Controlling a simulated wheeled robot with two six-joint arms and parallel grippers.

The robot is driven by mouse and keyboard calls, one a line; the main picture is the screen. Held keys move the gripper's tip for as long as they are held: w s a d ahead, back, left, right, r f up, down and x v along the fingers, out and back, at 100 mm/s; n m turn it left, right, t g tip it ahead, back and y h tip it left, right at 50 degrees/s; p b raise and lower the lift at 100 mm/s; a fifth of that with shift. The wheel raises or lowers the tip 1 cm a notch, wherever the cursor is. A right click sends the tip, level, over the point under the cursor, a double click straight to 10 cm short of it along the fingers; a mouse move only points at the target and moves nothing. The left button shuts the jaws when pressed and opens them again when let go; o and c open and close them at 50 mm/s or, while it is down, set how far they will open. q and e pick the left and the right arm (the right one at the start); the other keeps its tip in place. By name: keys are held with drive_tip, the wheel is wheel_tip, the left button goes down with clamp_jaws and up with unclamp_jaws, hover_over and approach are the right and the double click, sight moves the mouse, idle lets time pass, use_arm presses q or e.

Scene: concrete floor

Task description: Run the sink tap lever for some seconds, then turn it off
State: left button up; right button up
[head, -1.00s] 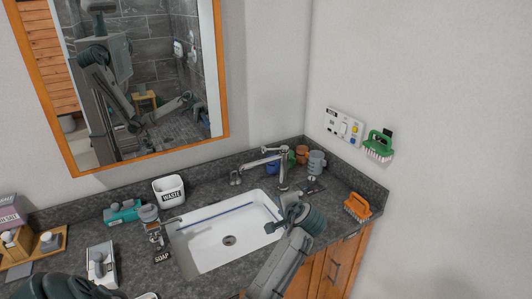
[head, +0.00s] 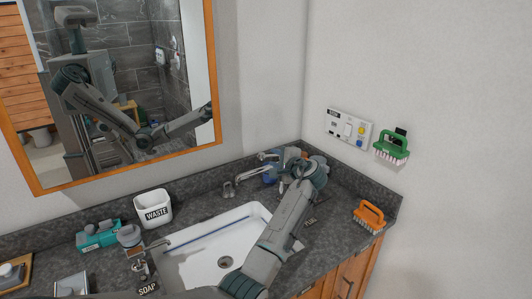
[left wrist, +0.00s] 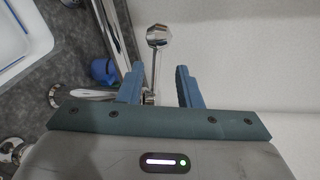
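The chrome sink tap (head: 250,173) stands behind the white sink (head: 205,268), and its spout reaches out to the left. No water stream shows. My left gripper (head: 286,157) is at the top of the tap and hides much of its body and lever in the head view. In the left wrist view, the chrome lever (left wrist: 157,38) with its rounded end stands between and beyond the two blue fingers of my left gripper (left wrist: 160,68). The fingers are apart, with gaps beside the lever. The chrome spout (left wrist: 112,38) runs outside the left finger. My right gripper is not in view.
A blue cup (left wrist: 103,70) stands close to the spout. The wall with a socket panel (head: 347,129) and a green brush (head: 392,150) is right of the tap. An orange brush (head: 369,216) is on the counter's right.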

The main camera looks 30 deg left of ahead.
sight(269, 156)
use_arm(q)
drive_tip(key=p+x, duration=0.1)
drive_tip(key=x, duration=0.3)
drive_tip(key=shift+a, duration=0.25)
drive_tip(key=shift+f+x, duration=0.2)
drive_tip(key=shift+x, duration=1)
drive_tip(key=shift+w+p, duration=0.1)
drive_tip(key=shift+p, duration=0.2)
drive_tip(key=shift+a+f, duration=0.1)
drive_tip(key=shift+a, duration=0.05)
clamp_jaws()
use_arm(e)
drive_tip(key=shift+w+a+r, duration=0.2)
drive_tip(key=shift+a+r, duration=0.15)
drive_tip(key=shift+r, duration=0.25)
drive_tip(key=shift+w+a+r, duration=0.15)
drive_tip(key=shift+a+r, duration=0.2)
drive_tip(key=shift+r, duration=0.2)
use_arm(q)
drive_tip(key=shift+w, duration=0.1)
